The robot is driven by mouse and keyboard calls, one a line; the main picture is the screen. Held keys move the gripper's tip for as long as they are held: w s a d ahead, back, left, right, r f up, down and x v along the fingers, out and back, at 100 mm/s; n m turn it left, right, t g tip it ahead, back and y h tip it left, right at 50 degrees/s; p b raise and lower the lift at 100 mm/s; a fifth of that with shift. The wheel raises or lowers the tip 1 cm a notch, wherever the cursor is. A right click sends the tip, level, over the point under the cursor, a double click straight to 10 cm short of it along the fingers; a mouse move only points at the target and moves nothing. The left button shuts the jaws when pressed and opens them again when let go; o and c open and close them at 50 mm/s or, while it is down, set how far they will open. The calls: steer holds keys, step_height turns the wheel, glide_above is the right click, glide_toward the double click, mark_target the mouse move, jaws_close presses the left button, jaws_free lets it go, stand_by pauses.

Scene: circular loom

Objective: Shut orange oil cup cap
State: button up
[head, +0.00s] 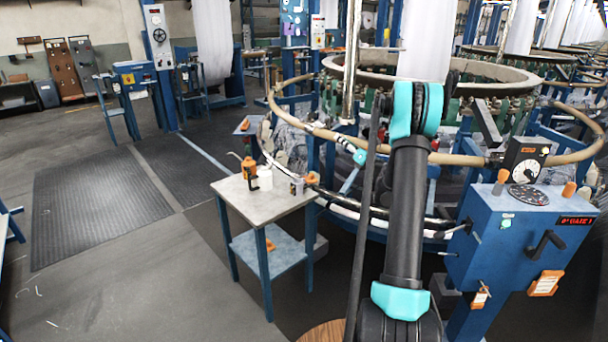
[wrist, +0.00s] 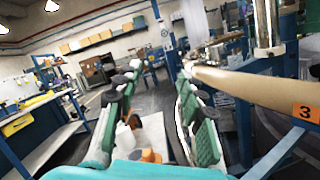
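An orange oil can (head: 249,172) with a thin spout stands on the small grey-topped table (head: 232,195). A small pale cup-like item (head: 297,187) sits near that table's right edge, with an orange piece (head: 311,178) beside it. Which is the oil cup cap, and whether it is open, I cannot tell. In the wrist view, my gripper (wrist: 160,78) has its two green-padded fingers spread apart with nothing between the tips. An orange item (wrist: 150,156) shows low between the fingers, over the pale tabletop. In the head view my arm hides much of the area right of the table.
The loom's tan ring (head: 350,136) curves close behind and right of the table. A blue control box (head: 525,240) with a dial and crank stands at right. Another orange item lies on the table's lower shelf (head: 285,256). The floor at left, with a dark mat (head: 95,210), is clear.

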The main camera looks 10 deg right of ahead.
mark_target(310, 176)
steer(key=s+a+f+n+g+y, duration=0.1)
steer(key=s+f+n+g+y, duration=0.1)
steer(key=f+n+g, duration=0.5)
steer(key=s+f+n+g+y, duration=0.1)
steer(key=f+n+y, duration=0.25)
steer(key=f, duration=0.65)
steer(key=f+x, duration=0.1)
steer(key=x, duration=1.6)
steer(key=shift+a+f+n+h, duration=0.25)
steer(key=shift+n+h, duration=0.2)
steer(key=shift+c, duration=0.3)
jaws_close()
